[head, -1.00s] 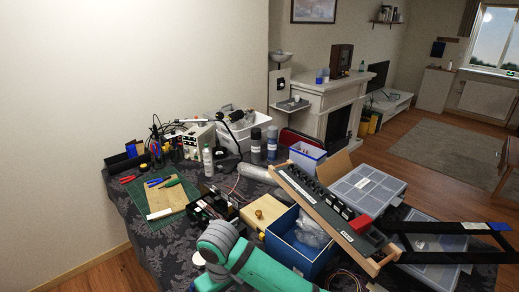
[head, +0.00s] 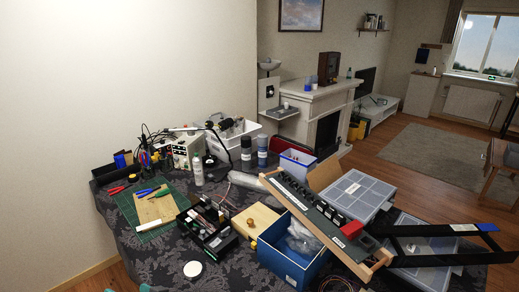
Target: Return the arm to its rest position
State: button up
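My arm is almost wholly out of the head view. Only small teal bits of my arm (head: 145,288) show at the bottom edge, left of centre. My gripper is not in view, so its state and anything in it cannot be seen. A long cockpit panel (head: 318,215) with a wooden frame and black switches lies tilted across a blue box (head: 288,262) at the right of the table. A red block (head: 351,229) sits near the panel's lower end.
The table (head: 150,262) has a dark patterned cloth and is crowded. A green cutting mat (head: 138,222), a black tray of parts (head: 207,228), bottles (head: 262,152) and clear organizer cases (head: 357,192) stand on it. The front left of the cloth is mostly bare around a white round lid (head: 193,269).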

jog(key=s+d+f+m+t+h, duration=0.4)
jog(key=s+d+f+m+h, duration=0.15)
jog(key=d, duration=0.45)
jog(key=s+d+f+m+t+h, duration=0.4)
jog(key=s+d+f, duration=0.3)
jog(key=d, duration=0.3)
jog(key=s+d+r+n+h, duration=0.1)
jog(key=s+d+n+h, duration=0.2)
jog(key=s+d, duration=1.1)
jog(key=s+n, duration=0.2)
jog(key=s, duration=0.2)
jog(key=shift+r+t, duration=0.35)
jog(key=shift+t, duration=0.05)
